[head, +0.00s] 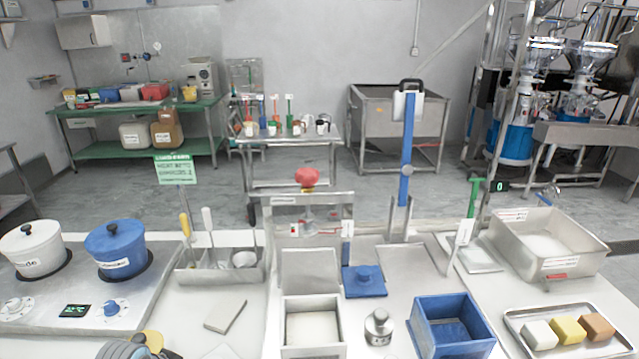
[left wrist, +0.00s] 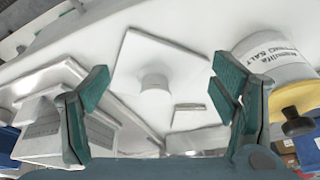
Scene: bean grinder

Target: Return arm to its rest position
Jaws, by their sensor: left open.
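My left gripper (left wrist: 160,88) is open in the left wrist view, its two teal fingers wide apart with nothing held between them. Beyond the fingers lies a pale square plate with a short round knob (left wrist: 155,88), apart from both fingers. My right gripper is in neither view.
The counter holds a white pot (head: 32,250), a blue pot (head: 115,248), a utensil caddy (head: 218,270), a blue square bin (head: 450,325), a tray with coloured blocks (head: 512,318) and a steel basin (head: 550,245). An upright blue lever (head: 407,150) stands centre right.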

